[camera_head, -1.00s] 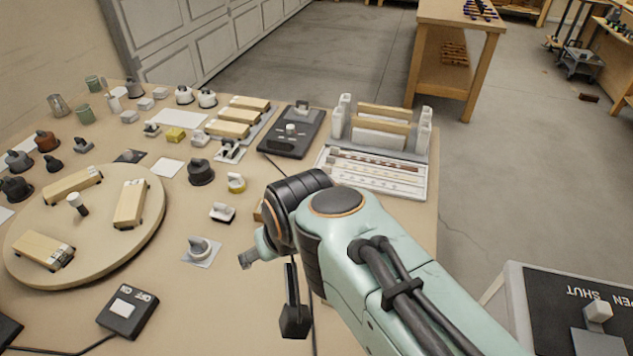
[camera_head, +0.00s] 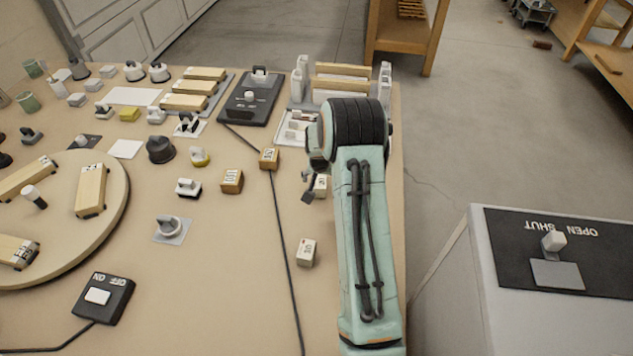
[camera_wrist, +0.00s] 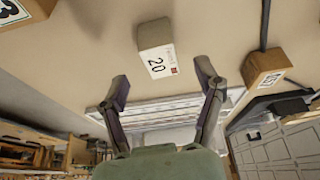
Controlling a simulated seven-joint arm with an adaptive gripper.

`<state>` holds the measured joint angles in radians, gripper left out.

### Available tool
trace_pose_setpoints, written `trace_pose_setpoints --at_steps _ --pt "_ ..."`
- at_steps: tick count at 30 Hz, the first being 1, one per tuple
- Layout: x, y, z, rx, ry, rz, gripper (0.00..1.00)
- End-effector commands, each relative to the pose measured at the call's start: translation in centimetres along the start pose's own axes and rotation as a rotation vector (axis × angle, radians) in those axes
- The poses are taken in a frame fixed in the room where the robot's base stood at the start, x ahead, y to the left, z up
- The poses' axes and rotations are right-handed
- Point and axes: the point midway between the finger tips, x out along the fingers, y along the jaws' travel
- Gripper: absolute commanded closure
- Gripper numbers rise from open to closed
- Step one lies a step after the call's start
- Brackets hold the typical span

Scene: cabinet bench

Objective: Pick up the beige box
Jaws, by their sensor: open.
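In the wrist view a beige box (camera_wrist: 155,33) with a white label reading 20 stands on the bench, near the top centre. My gripper (camera_wrist: 162,76) is open and empty, its two fingers apart below the box in the picture; neither finger appears to touch it. In the head view my arm hides most of the gripper; a dark finger part shows at its left. A small labelled box (camera_head: 321,185) shows beside it, and a pale labelled box (camera_head: 306,252) stands nearer. I cannot tell for sure which of these is the box labelled 20.
Two wooden labelled boxes (camera_head: 232,181) (camera_head: 269,158) stand left of the arm, by a black cable (camera_head: 286,260). A tray (camera_wrist: 160,112) lies beyond the fingers. Another labelled box (camera_wrist: 22,12) is cut off at the wrist view's upper left. A round board (camera_head: 110,215) lies far left.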

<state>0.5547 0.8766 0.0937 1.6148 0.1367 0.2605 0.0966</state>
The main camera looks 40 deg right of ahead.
Motion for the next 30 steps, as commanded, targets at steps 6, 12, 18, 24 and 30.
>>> trace_pose_setpoints --at_steps 6,12,18,24,30 --pt "3.5 0.0 0.1 -0.001 -0.001 0.0 0.33" --pt "4.8 0.0 0.0 -0.001 0.0 0.0 0.33" --pt "4.8 -0.1 0.0 -0.001 0.001 0.0 0.33" --pt "4.8 -0.1 0.0 -0.002 0.001 -0.001 0.92" --pt "4.8 -0.1 0.0 -0.002 0.0 0.0 1.0"
